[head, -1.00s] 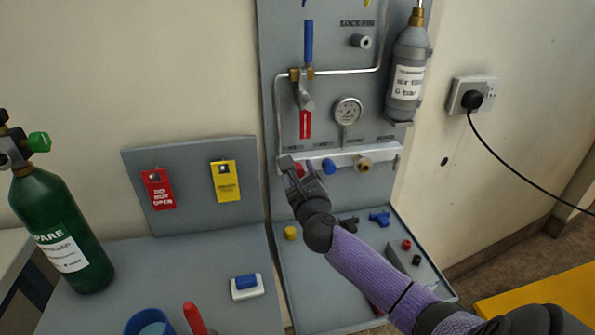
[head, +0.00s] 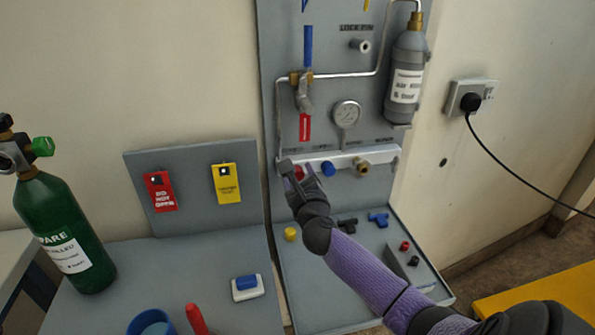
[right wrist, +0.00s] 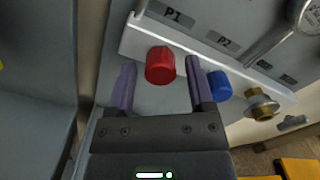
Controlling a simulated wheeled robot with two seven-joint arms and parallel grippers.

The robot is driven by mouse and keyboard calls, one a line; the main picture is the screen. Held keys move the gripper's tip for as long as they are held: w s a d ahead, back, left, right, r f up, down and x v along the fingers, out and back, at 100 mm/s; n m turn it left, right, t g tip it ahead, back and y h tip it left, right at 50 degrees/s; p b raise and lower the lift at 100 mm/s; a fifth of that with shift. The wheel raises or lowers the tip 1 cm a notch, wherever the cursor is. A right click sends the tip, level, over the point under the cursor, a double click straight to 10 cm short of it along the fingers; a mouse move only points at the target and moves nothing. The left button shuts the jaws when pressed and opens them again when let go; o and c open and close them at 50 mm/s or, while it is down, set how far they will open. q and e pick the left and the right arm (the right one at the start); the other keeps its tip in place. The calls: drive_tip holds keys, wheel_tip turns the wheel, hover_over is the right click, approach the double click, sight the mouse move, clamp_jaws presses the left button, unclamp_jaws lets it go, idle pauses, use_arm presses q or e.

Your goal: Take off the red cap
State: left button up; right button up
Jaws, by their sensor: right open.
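The red cap (right wrist: 160,65) sits on the leftmost port of the pale manifold bar (right wrist: 140,42), under the label P1. In the head view the red cap (head: 299,172) is partly hidden by my right gripper. My right gripper (head: 297,172) is at the bar in front of the cap. In the right wrist view my right gripper (right wrist: 160,80) is open, with one purple finger on each side of the red cap and visible gaps to both. My left gripper is not in view.
A blue cap (right wrist: 220,86) is close to the right finger, with a brass fitting (right wrist: 261,104) beyond it. A gauge (head: 347,114) and a red-tagged valve (head: 305,127) are above. Loose parts, including a yellow cap (head: 291,233), lie on the tray (head: 325,290) below.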

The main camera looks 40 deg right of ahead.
drive_tip(key=shift+c, duration=0.3)
clamp_jaws()
drive_tip(key=shift+r+n+p, duration=0.25)
drive_tip(key=shift+n+p, duration=0.75)
drive_tip(key=shift+p, duration=0.05)
drive_tip(key=shift+f+n, duration=0.1)
drive_tip(key=shift+n, duration=0.4)
drive_tip(key=shift+f, duration=0.2)
drive_tip(key=shift+n, duration=0.3)
drive_tip(key=shift+r+n+p, duration=0.25)
drive_tip(key=shift+n+p, duration=0.85)
drive_tip(key=shift+p, duration=0.1)
drive_tip(key=shift+f+n, duration=0.1)
drive_tip(key=shift+n, duration=0.3)
drive_tip(key=shift+f, duration=0.15)
